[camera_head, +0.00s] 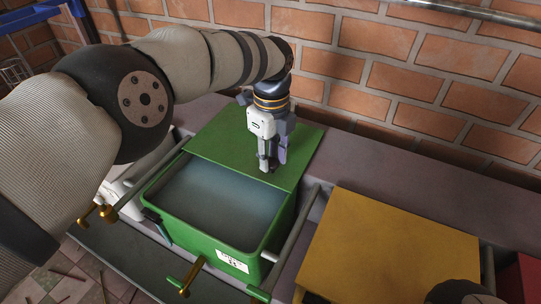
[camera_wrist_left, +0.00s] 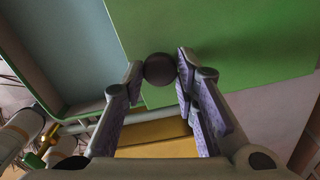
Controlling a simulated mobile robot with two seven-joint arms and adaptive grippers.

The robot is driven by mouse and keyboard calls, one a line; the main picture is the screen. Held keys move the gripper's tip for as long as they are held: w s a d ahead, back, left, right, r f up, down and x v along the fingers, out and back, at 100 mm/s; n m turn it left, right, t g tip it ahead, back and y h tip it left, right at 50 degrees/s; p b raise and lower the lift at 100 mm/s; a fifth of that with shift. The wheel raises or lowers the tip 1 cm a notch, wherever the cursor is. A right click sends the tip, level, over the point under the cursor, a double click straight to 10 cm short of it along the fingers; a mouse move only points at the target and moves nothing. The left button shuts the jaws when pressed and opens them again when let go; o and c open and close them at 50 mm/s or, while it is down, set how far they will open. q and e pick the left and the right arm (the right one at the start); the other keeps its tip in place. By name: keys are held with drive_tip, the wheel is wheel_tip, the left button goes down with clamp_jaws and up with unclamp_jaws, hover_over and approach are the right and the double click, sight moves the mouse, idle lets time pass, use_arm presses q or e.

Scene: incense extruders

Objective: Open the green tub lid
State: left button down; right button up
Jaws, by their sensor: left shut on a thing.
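The green tub (camera_head: 201,234) stands left of centre in the head view, with a white label on its front. Its green lid (camera_head: 215,143) lies flat toward the back, leaving a wide opening over the front part. A grey-blue surface shows inside the tub. My left gripper (camera_head: 268,168) points down over the lid. In the left wrist view my left gripper's fingers (camera_wrist_left: 160,72) are shut on the lid's dark round knob (camera_wrist_left: 159,69), at the green lid (camera_wrist_left: 215,35). My right gripper is not seen.
A yellow lid (camera_head: 392,245) stands to the right, with a red one (camera_head: 524,278) partly seen beyond it. Pale rails with brass ends flank the green tub. A brick wall (camera_head: 400,60) rises close behind the grey ledge (camera_head: 385,158).

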use_arm(q)
drive_tip(key=c, duration=1.3)
unclamp_jaws()
wheel_tip(320, 180, up, 12)
drive_tip(key=shift+r, duration=0.1)
